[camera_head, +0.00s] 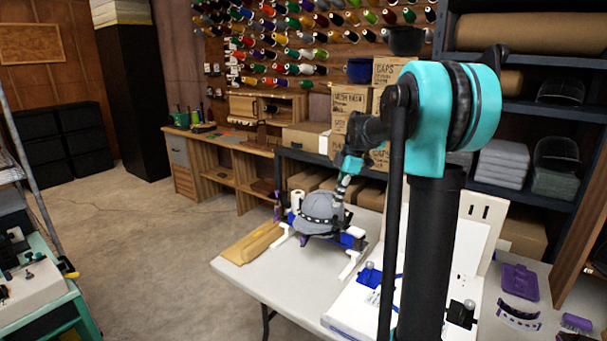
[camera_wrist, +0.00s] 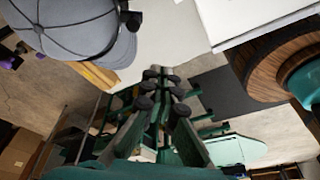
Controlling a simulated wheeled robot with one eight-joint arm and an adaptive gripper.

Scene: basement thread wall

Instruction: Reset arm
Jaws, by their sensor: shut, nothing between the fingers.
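My arm reaches over the white table (camera_head: 285,275) in the head view. My gripper (camera_head: 341,192) is small there, beside the right of a grey cap. In the wrist view my gripper's dark green fingers (camera_wrist: 160,92) are close together, shut and empty. The grey cap (camera_head: 318,212) sits on a white and blue stand (camera_head: 350,242). The cap also shows at the upper left of the wrist view (camera_wrist: 75,30), apart from the fingers. My arm and column hide part of the table and shelves behind them.
A white machine (camera_head: 463,250) and purple parts (camera_head: 520,281) are on the right of the table. Stacked boxes (camera_head: 350,105) and shelves (camera_head: 500,160) stand behind. The concrete floor (camera_head: 150,230) is clear at left.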

